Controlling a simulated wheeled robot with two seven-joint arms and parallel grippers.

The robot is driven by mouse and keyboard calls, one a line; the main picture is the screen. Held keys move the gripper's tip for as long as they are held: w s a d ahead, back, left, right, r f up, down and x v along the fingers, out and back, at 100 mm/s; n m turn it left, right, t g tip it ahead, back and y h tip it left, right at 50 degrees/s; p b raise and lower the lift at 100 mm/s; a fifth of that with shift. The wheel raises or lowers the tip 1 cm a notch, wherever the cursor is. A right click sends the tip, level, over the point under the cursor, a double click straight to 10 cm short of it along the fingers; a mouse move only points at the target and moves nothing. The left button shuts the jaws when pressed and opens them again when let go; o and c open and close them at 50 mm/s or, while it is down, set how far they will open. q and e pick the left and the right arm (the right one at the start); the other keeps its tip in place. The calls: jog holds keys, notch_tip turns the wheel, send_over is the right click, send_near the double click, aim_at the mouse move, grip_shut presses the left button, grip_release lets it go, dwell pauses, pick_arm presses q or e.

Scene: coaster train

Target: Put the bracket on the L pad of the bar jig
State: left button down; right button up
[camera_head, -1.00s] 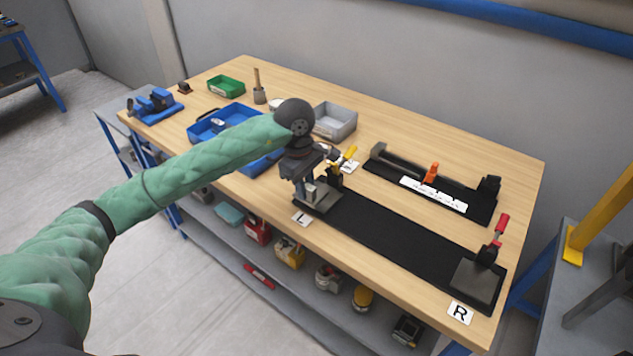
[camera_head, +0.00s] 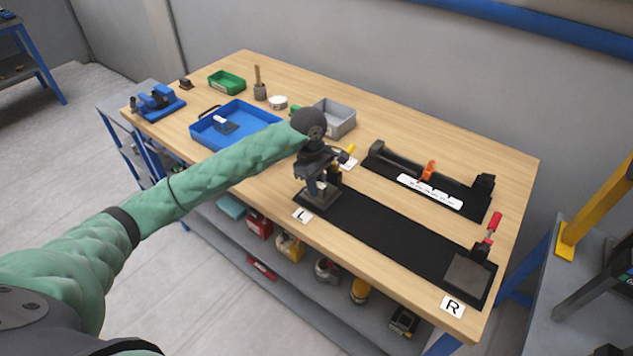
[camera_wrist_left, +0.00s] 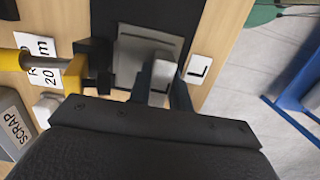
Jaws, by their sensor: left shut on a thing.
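The black bar jig (camera_head: 385,232) lies along the front of the bench. Its grey L pad (camera_head: 325,203) is at the left end, beside a white L label (camera_head: 302,215). The L pad also shows in the wrist view (camera_wrist_left: 132,62), with the L label (camera_wrist_left: 199,66) to its right. My left gripper (camera_head: 316,188) points down over the L pad. Its fingers (camera_wrist_left: 161,88) are shut on the light grey bracket (camera_wrist_left: 161,73). The bracket is over the pad; I cannot tell whether it touches. The fingers hide part of it. My right gripper is not in view.
A yellow-handled clamp (camera_wrist_left: 35,62) stands close behind the L pad. A red-handled clamp (camera_head: 493,226) stands by the R pad (camera_head: 468,279). Behind the jig is a black fixture (camera_head: 425,188). A blue tray (camera_head: 232,122) and grey bin (camera_head: 336,117) are farther back.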

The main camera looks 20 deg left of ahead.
pick_arm(q)
jog(key=shift+f, duration=0.15)
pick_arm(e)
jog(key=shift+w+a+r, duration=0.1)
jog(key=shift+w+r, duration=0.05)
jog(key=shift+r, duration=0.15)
pick_arm(q)
jog(key=c, duration=1.4)
grip_release()
jog(key=shift+o, duration=0.6)
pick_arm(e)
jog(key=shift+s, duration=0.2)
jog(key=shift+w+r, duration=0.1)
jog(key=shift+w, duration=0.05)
